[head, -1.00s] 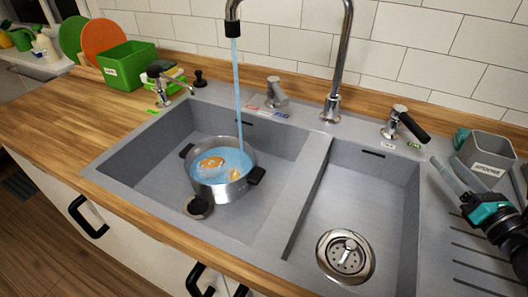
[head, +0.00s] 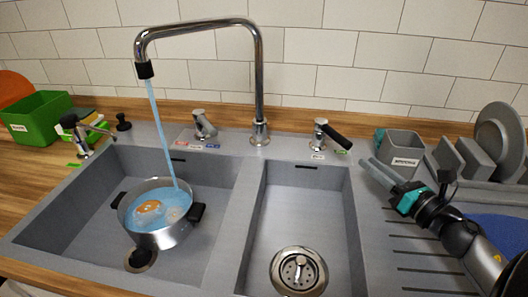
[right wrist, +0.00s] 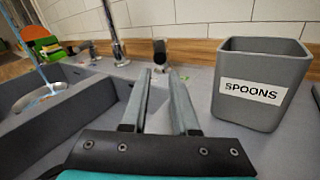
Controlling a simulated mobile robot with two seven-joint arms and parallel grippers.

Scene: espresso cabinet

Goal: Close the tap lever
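A tap lever with a black handle (head: 333,136) on a chrome base stands behind the right basin. It points right and toward me. In the right wrist view its dark end (right wrist: 160,50) shows ahead, between and beyond the fingertips. My right gripper (head: 373,168) is open and empty, to the right of and nearer than the lever, apart from it. Its two fingers (right wrist: 160,76) stand apart in the right wrist view. Water runs from the chrome faucet (head: 260,90) into a pot (head: 165,238) in the left basin. My left gripper is not in view.
A grey spoons container (head: 404,146) stands close to the right gripper; it also shows in the right wrist view (right wrist: 262,110). A dish rack with plates (head: 500,135) is at right. A smaller chrome knob (head: 204,125) stands left of the faucet. The right basin (head: 300,215) is empty.

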